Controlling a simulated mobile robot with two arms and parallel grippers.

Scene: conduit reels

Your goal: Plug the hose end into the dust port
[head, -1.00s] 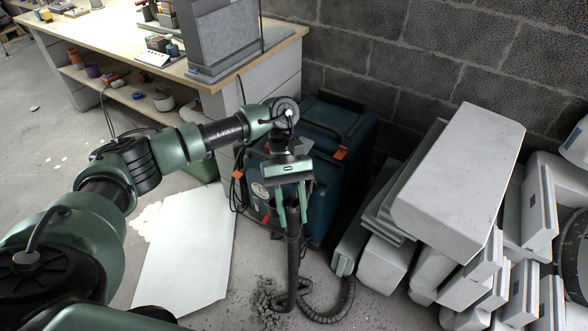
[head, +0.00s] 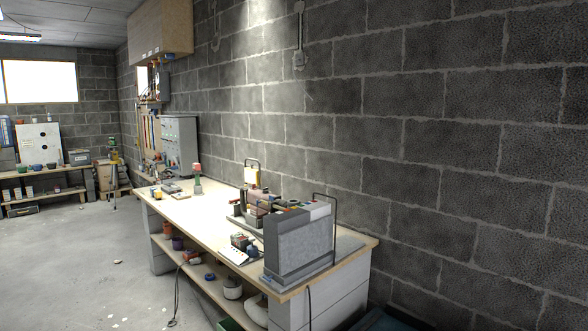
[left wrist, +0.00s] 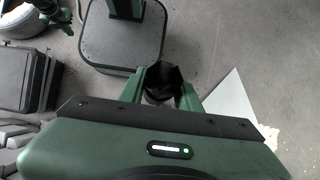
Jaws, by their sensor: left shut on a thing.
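My left gripper (left wrist: 162,84) shows only in the left wrist view, shut on a black hose end (left wrist: 162,75) held between its two green fingers. The rest of the hose is hidden in that view, and the floor shows below. The head view shows neither the gripper nor the hose. A grey boxy machine (head: 298,238) stands at the near end of the workbench in the head view. I cannot make out a dust port on it or elsewhere. My right gripper is not clearly seen in either view.
The wooden workbench (head: 205,212) runs along the block wall, with tools on top and pots on its lower shelf. A dark case (left wrist: 25,80) lies at the left in the left wrist view, and a pale panel (left wrist: 232,103) lies on the floor at right. Open floor is left of the bench.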

